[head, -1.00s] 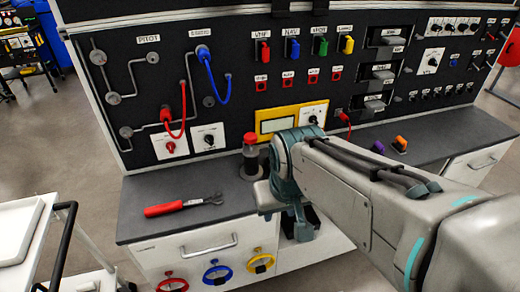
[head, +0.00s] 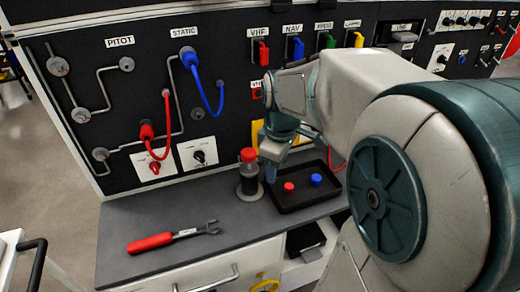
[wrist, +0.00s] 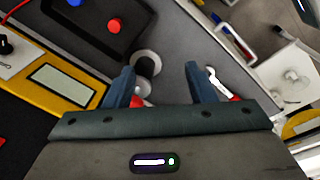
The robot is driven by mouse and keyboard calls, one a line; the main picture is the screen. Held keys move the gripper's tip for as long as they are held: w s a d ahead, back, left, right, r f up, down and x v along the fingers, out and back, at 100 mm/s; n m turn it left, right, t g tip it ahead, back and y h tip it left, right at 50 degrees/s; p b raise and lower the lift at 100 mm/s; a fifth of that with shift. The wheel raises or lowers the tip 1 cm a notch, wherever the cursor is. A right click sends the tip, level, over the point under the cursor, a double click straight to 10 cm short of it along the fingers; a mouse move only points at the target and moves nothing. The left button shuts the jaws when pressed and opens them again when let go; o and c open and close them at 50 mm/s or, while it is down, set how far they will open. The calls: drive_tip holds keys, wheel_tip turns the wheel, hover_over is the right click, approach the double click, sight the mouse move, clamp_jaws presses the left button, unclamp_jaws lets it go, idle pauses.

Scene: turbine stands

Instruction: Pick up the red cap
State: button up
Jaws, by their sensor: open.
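A small red cap (head: 289,188) sits in a black tray (head: 292,206) on the grey counter, left of a similar blue cap (head: 316,180). In the wrist view the red cap (wrist: 114,26) shows at upper left, beyond my fingertips. My gripper (head: 268,168) is above the counter near the bottle and the tray's left end. In the wrist view its fingers (wrist: 160,72) are apart, with nothing held; the left finger partly hides the bottle.
A red-handled wrench (head: 172,236) lies on the counter's left part. The upright panel behind carries red and blue hoses, switches and a yellow-framed display (wrist: 62,87). An open drawer (head: 306,240) shows below the counter. The counter between wrench and bottle is clear.

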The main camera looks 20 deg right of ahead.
sight(289, 186)
drive_tip(key=w+d+f+n+g+b, duration=0.1)
drive_tip(key=w+d+f+n+b, duration=0.2)
drive_tip(key=w+d+f+n, duration=0.45)
drive_tip(key=shift+n, duration=0.95)
drive_tip(key=f, duration=0.8)
drive_tip(key=w+d+f, duration=0.1)
drive_tip(key=f, duration=0.3)
drive_tip(key=shift+w+f+b, duration=0.1)
drive_tip(key=shift+f+b, duration=0.25)
drive_tip(key=shift+b, duration=0.05)
clamp_jaws()
